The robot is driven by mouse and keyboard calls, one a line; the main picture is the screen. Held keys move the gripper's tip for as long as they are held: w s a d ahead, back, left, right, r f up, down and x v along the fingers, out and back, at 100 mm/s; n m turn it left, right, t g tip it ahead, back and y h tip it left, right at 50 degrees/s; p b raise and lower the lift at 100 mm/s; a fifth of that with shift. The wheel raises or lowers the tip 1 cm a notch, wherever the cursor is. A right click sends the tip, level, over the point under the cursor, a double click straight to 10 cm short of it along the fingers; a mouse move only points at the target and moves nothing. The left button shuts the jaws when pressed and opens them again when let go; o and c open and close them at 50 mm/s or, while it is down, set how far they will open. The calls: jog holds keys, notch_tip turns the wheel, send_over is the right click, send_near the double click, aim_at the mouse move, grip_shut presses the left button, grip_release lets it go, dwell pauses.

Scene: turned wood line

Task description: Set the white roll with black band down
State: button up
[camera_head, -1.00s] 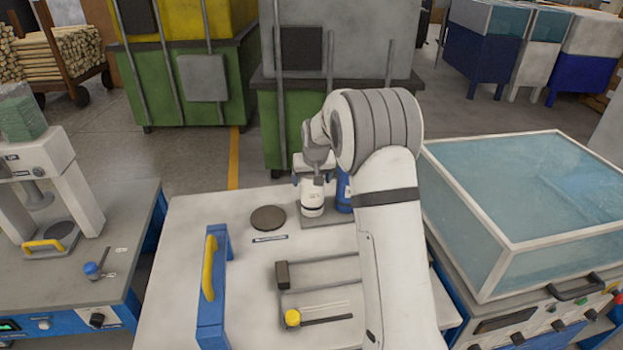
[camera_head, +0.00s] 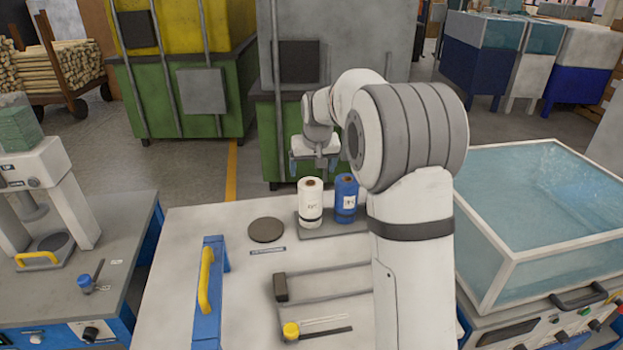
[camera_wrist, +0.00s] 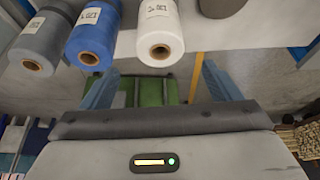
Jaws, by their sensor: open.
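The white roll with black band (camera_head: 311,205) stands upright on a grey base plate (camera_head: 336,232) at the back of the white table, in the head view. It also shows in the wrist view (camera_wrist: 158,22), where its top end and brown core face the camera. My gripper (camera_head: 316,162) is above the white roll, apart from it, in the head view. In the wrist view my gripper (camera_wrist: 155,85) has its two blue fingers spread wide with nothing between them. The black band is not visible in the wrist view.
A blue roll (camera_head: 345,198) stands close beside the white roll on the same plate. The wrist view also shows a grey roll (camera_wrist: 42,45) beyond it. A dark disc (camera_head: 267,230) and a blue frame with yellow handle (camera_head: 207,290) are on the table. The glass-topped tank (camera_head: 540,220) stands right.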

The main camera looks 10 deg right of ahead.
jog(key=s+r, duration=0.2)
jog(key=s, duration=0.7)
jog(key=s+r, duration=0.3)
jog(key=s, duration=0.5)
jog(key=s+f, duration=0.2)
jog(key=s, duration=0.8)
jog(key=s+f+g, duration=0.1)
jog(key=s+f, duration=0.2)
jog(key=s, duration=0.8)
jog(key=shift+s+f+g, duration=0.2)
jog(key=shift+s+g, duration=0.05)
jog(key=shift+g, duration=0.05)
jog(key=shift+d, duration=0.1)
jog(key=shift+c, duration=0.4)
